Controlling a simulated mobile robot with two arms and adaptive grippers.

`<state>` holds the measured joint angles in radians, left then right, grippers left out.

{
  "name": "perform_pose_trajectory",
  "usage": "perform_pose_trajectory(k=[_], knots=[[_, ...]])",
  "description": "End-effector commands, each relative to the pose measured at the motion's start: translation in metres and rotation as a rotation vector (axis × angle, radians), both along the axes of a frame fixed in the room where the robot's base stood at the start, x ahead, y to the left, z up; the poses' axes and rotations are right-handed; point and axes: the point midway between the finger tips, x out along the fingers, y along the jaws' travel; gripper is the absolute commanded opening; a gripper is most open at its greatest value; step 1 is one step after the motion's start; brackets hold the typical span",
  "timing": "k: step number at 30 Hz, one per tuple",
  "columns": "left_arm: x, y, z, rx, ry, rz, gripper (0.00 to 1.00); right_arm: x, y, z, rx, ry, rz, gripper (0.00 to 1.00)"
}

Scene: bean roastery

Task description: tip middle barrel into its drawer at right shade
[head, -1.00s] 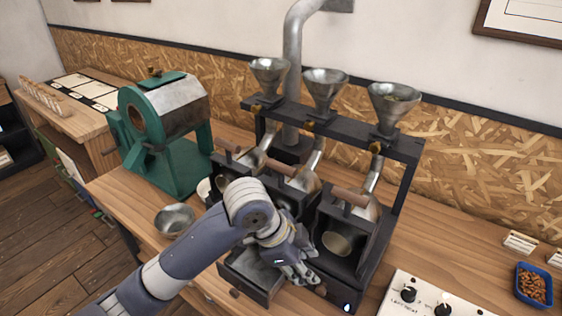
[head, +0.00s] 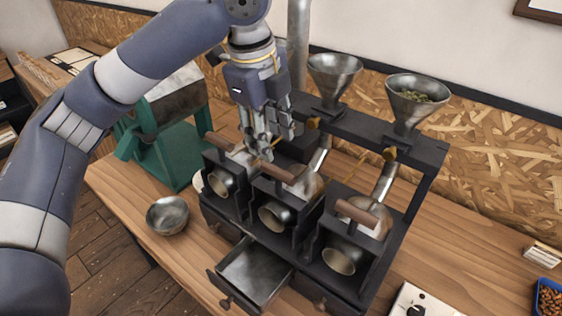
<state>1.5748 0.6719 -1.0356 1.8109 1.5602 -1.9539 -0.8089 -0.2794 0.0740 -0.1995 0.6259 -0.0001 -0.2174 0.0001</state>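The middle barrel (head: 275,214) is a metal drum in a black housing, its open mouth facing front. Its brown wooden handle (head: 285,173) is on top. Below it, the middle drawer (head: 255,272) is pulled out and looks empty. My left gripper (head: 266,148) hangs pointing down just behind and above the handle's left end. Whether its fingers touch the handle, and how far apart they are, is unclear. The beans inside the barrel do not show. My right gripper is not in view.
The left barrel (head: 221,183) and right barrel (head: 341,258) flank the middle one. Metal funnels (head: 416,101) stand on the black rack (head: 365,138) behind. A steel bowl (head: 168,215) sits on the counter at left, near a green roaster (head: 170,150).

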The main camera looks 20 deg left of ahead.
Motion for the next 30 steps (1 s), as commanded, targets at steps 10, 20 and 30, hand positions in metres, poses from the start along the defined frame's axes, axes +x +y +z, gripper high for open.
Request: perform_pose_trajectory(k=[10,20,30], knots=[[0.009,-0.004,-0.057,0.002,0.005,0.0,0.39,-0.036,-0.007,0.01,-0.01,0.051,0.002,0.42],[0.018,-0.007,-0.099,0.0,0.0,0.001,0.39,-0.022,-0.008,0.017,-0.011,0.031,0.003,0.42],[0.018,-0.007,-0.103,0.0,-0.001,0.0,0.39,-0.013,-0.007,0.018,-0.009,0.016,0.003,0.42]])
